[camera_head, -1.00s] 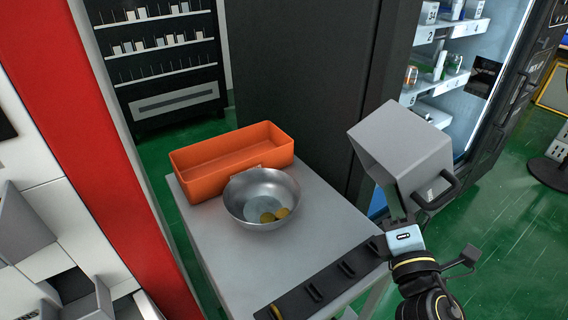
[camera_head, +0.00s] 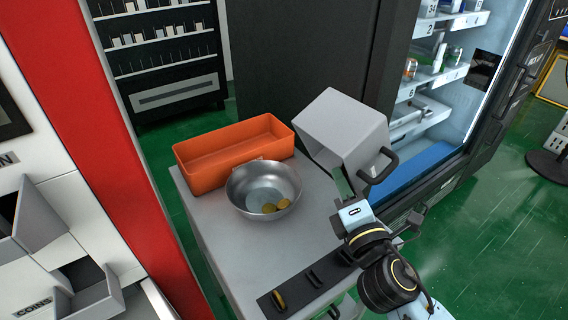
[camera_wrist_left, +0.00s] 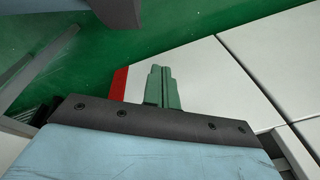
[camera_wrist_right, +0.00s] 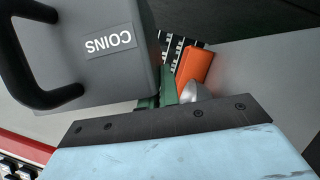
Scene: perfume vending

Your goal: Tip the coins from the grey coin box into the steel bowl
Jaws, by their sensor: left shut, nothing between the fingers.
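The grey coin box (camera_head: 345,125) is in the air right of the steel bowl (camera_head: 250,196), tilted with its open side toward the lower left. My right gripper (camera_head: 345,185) is shut on its wall beside the black handle (camera_head: 385,165). The right wrist view shows the box (camera_wrist_right: 80,35) with its COINS label upside down and the fingers (camera_wrist_right: 175,92) at its edge. The bowl stands on the table holding a few yellow coins (camera_head: 270,208). The box's inside is mostly hidden. My left gripper (camera_wrist_left: 162,85) is shut and empty, seen only in its wrist view.
An orange bin (camera_head: 215,165) stands behind the bowl on the grey table (camera_head: 225,240). A black slotted strip (camera_head: 310,282) lies along the table's front. A dark cabinet stands behind, a lit vending machine (camera_head: 440,130) at right, and open grey drawers (camera_head: 90,290) at lower left.

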